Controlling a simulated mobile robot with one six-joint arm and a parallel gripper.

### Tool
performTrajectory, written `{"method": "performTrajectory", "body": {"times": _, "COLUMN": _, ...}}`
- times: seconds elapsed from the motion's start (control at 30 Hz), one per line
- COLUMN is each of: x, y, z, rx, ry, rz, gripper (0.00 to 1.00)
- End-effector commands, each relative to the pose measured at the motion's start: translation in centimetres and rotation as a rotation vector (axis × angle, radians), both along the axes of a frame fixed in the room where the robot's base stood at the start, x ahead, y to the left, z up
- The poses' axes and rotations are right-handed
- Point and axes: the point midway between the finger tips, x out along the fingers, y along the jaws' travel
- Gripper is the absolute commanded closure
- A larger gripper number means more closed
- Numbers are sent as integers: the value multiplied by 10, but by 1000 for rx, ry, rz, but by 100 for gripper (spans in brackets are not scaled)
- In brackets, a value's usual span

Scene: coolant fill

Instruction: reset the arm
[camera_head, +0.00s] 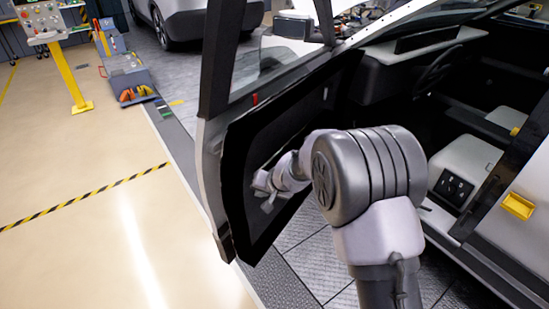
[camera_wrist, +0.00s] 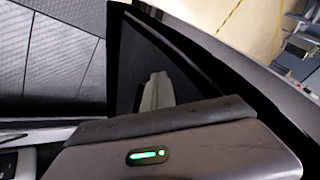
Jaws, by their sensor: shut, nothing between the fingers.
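My arm reaches from the lower right of the head view toward the inner side of the open car door (camera_head: 290,130). My gripper (camera_head: 264,188) is at the dark inner door panel, small and partly hidden by my own arm. I cannot tell whether it touches the panel. In the wrist view the fingers of my gripper (camera_wrist: 156,88) are together, with nothing between them. The dark door panel (camera_wrist: 190,75) is behind them.
The car's cabin with a front seat (camera_head: 465,160) lies to the right. A yellow-posted control panel (camera_head: 45,20) and another car (camera_head: 190,18) stand at the back. The floor left of the door is clear, with a striped line (camera_head: 85,197).

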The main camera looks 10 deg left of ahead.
Motion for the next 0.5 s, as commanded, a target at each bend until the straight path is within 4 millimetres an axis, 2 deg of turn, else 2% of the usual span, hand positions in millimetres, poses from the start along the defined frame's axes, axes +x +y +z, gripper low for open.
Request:
{"method": "performTrajectory", "body": {"times": 0.07, "x": -1, "y": -2, "z": 6, "rx": 3, "ry": -2, "rz": -2, "gripper": 100}}
{"method": "performTrajectory", "body": {"times": 0.13, "x": -5, "y": -14, "z": 35, "rx": 17, "ry": -8, "rz": -11, "gripper": 100}}
{"method": "performTrajectory", "body": {"times": 0.17, "x": -10, "y": -22, "z": 55, "rx": 26, "ry": -10, "rz": -17, "gripper": 100}}
{"method": "performTrajectory", "body": {"times": 0.23, "x": -32, "y": -51, "z": 111, "rx": 44, "ry": -12, "rz": -39, "gripper": 100}}
{"method": "performTrajectory", "body": {"times": 0.27, "x": -47, "y": -67, "z": 135, "rx": 49, "ry": -9, "rz": -52, "gripper": 100}}
{"method": "performTrajectory", "body": {"times": 0.3, "x": -71, "y": -89, "z": 164, "rx": 51, "ry": -5, "rz": -73, "gripper": 100}}
{"method": "performTrajectory", "body": {"times": 0.37, "x": -114, "y": -123, "z": 199, "rx": 46, "ry": 5, "rz": -114, "gripper": 100}}
{"method": "performTrajectory", "body": {"times": 0.4, "x": -144, "y": -145, "z": 216, "rx": 36, "ry": 10, "rz": -146, "gripper": 100}}
{"method": "performTrajectory", "body": {"times": 0.5, "x": -221, "y": -194, "z": 235, "rx": -2, "ry": 29, "rz": -244, "gripper": 100}}
